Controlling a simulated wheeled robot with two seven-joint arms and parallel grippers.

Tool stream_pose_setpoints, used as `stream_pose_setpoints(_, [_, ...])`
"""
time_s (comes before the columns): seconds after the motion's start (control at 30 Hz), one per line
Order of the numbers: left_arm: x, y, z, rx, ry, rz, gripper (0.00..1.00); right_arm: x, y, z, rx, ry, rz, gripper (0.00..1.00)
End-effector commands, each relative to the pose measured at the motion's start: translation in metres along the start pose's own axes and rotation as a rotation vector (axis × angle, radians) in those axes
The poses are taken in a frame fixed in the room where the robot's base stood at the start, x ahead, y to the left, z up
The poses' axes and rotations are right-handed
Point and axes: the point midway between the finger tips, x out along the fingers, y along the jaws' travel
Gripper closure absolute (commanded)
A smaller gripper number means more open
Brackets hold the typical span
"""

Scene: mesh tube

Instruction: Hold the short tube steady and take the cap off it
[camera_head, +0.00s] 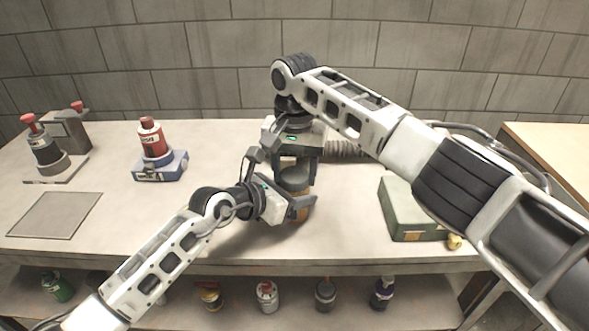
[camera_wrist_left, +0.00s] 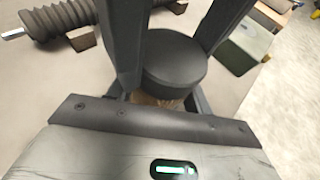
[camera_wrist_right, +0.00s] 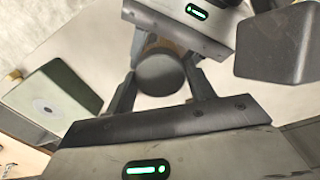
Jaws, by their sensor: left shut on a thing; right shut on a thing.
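The short tube (camera_head: 302,207) is tan and stands upright on the workbench, with a dark grey cap (camera_head: 294,180) on its top. The cap also shows in the left wrist view (camera_wrist_left: 174,62) and in the right wrist view (camera_wrist_right: 160,70). My left gripper (camera_head: 300,206) is shut on the tube from the left, low on its side. My right gripper (camera_head: 296,172) comes down from above and is shut on the cap. The arms hide much of the tube in the head view.
A ribbed hose (camera_head: 350,150) lies behind the grippers. A green box (camera_head: 405,212) stands to the right. A red bottle on a blue-grey base (camera_head: 160,168) and a flat grey plate (camera_head: 55,215) are at left. Several small bottles stand on the shelf below.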

Motion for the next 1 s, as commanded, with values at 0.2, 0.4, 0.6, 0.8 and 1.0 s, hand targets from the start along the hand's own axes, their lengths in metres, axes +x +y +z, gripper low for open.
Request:
stream_pose_setpoints(0.2, [0.000, 0.000, -0.001, -0.001, 0.002, 0.001, 1.00, 0.000, 0.000, 0.000, -0.106, -0.001, 0.001, 0.73])
stream_pose_setpoints(0.4, [0.000, 0.001, -0.001, -0.001, 0.002, 0.001, 1.00, 0.000, 0.000, 0.000, -0.104, -0.001, 0.001, 0.38])
stream_pose_setpoints(0.6, [0.000, 0.000, -0.001, 0.000, 0.002, 0.000, 1.00, 0.000, 0.000, 0.000, -0.103, -0.001, -0.001, 0.24])
stream_pose_setpoints(0.8, [0.000, -0.001, -0.001, 0.000, 0.002, -0.002, 1.00, -0.006, -0.001, 0.000, -0.103, 0.001, -0.003, 0.24])
stream_pose_setpoints(1.0, [0.000, -0.001, -0.001, 0.000, 0.002, -0.001, 1.00, -0.032, -0.001, 0.000, -0.103, 0.002, -0.002, 0.24])
